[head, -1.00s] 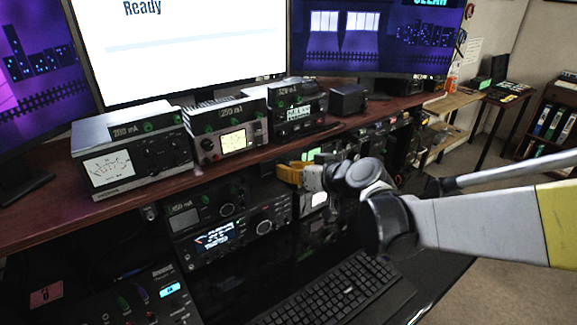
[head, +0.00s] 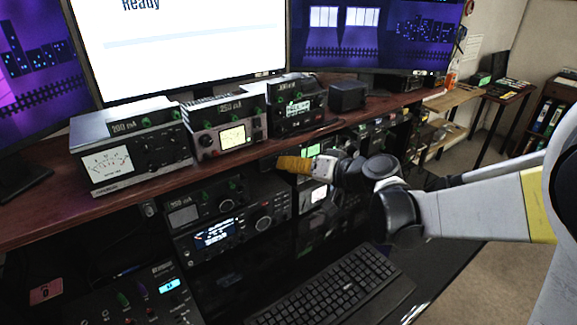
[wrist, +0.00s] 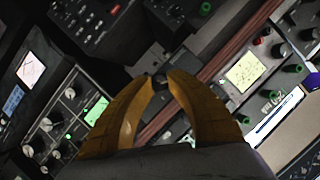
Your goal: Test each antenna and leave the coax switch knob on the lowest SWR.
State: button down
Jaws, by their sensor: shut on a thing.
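My gripper (head: 278,163) has orange-yellow fingers and reaches in under the front edge of the shelf. In the wrist view its fingertips (wrist: 161,77) close around a small dark knob (wrist: 160,83), which seems to be the coax switch knob. The knob sits on a dark grey box (wrist: 148,62); the fingers hide most of it, and its pointer position cannot be read. A white-faced needle meter (head: 108,163) stands on the shelf at left. A meter with a lit yellowish face (head: 233,137) stands beside it; it also shows in the wrist view (wrist: 244,72).
A radio with a lit display (head: 214,234) sits under the wooden shelf (head: 60,215). Another small unit (head: 298,107) and a black box (head: 348,97) stand on the shelf. A keyboard (head: 335,288) lies in front. More equipment with knobs crowds both sides of the gripper.

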jog(key=shift+m+y, duration=0.4)
jog(key=shift+m, duration=0.4)
jog(key=c, duration=1.2)
grip_release()
jog(key=shift+c, duration=0.2)
jog(key=v, duration=1.2)
jog(key=shift+w+d, duration=0.1)
jog(key=shift+d, duration=0.05)
jog(key=shift+c, duration=0.5)
